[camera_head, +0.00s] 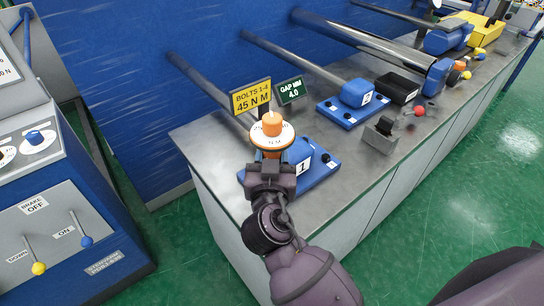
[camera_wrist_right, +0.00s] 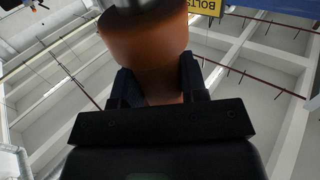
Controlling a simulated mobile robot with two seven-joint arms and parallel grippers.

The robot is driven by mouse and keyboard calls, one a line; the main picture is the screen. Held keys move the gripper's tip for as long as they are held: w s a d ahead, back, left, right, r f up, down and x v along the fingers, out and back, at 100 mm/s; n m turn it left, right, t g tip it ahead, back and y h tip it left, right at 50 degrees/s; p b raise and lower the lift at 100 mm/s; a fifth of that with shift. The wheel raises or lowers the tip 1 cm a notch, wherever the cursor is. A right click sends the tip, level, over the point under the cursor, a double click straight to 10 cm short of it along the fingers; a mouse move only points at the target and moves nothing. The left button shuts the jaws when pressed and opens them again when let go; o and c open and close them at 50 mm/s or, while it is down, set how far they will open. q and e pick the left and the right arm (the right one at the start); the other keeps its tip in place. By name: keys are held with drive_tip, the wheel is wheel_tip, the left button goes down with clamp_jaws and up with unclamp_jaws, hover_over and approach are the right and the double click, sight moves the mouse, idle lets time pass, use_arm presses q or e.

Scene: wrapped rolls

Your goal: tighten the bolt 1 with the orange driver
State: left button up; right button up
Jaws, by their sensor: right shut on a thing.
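The orange driver (camera_head: 272,125) has a round white dial (camera_head: 272,138) near its top and stands roughly upright in front of the blue block marked 1 (camera_head: 319,166). My right gripper (camera_head: 271,166) is shut on the driver's orange body, which also shows between its dark fingers in the right wrist view (camera_wrist_right: 146,48). Bolt 1 itself is hidden behind the driver and gripper, so I cannot tell whether the driver touches it. A yellow sign (camera_head: 250,97) behind reads "BOLTS 1-4 45 N M". My left gripper is out of view.
The grey bench (camera_head: 215,150) carries a second blue block marked 2 (camera_head: 357,93), a black box (camera_head: 397,88), and a small metal stand (camera_head: 380,134). A control console (camera_head: 60,205) with levers stands at left. Green floor is clear.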

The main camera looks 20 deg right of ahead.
sight(272, 134)
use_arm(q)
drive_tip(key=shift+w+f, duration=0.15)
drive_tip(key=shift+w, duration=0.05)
use_arm(e)
drive_tip(key=shift+f, duration=0.1)
idle(0.5)
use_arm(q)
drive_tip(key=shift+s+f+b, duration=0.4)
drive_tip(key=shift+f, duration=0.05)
use_arm(e)
drive_tip(key=shift+f, duration=0.25)
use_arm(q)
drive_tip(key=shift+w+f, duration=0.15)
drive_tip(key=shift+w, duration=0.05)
use_arm(e)
drive_tip(key=shift+f, duration=0.25)
idle(0.5)
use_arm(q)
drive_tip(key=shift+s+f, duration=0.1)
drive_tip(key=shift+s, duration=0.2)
use_arm(e)
drive_tip(key=shift+f, duration=0.15)
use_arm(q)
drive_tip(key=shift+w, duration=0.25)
use_arm(e)
drive_tip(key=shift+f, duration=0.15)
idle(1.0)
